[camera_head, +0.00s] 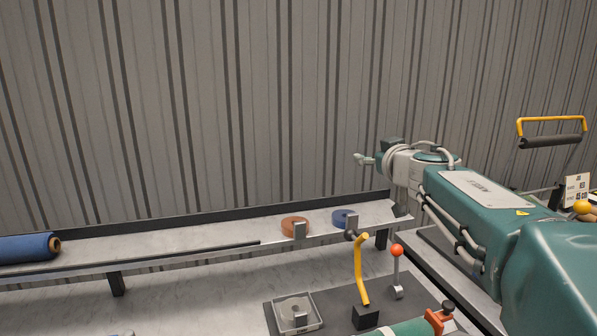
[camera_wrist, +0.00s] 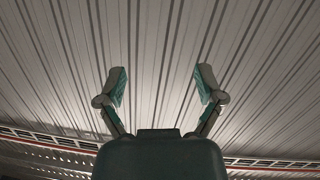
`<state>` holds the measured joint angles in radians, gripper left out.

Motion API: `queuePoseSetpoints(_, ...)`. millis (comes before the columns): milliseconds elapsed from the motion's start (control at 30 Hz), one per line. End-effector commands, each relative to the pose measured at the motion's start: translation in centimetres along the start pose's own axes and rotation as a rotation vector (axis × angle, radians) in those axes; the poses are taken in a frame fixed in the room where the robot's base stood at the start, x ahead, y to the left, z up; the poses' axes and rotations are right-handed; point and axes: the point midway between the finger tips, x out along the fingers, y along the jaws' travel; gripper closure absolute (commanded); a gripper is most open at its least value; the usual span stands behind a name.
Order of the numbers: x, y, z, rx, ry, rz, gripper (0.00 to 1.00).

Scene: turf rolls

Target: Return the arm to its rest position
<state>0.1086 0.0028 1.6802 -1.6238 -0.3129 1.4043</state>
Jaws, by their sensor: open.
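My gripper (camera_wrist: 160,88) is open and empty in the wrist view, its two fingers spread apart with only the corrugated wall behind them. In the head view my gripper (camera_head: 362,159) is small and points left, at the end of my green and white arm. It is above the right end of the shelf and apart from it. My arm reaches in from the right edge of the head view. The head view shows the gripper too small to make out both fingers.
A shelf (camera_head: 190,243) along the wall holds a blue roll (camera_head: 28,247), an orange ring (camera_head: 294,225) and a blue ring (camera_head: 343,217). Below are a yellow bent handle (camera_head: 360,270), a red-knobbed lever (camera_head: 397,270) and a clear tray (camera_head: 296,311). The space above the shelf is free.

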Motion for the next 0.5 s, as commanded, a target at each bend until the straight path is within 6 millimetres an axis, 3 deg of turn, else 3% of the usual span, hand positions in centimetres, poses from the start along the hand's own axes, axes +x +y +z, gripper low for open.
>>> queuePoseSetpoints(100,-3.4,0.9,0.0,0.024,0.007,0.135,0.13)
queuePoseSetpoints(267,-8.0,1.9,2.3,0.063,-0.066,0.296,0.13)
queuePoseSetpoints(500,-15.5,0.9,9.2,0.137,-0.314,0.433,0.13)
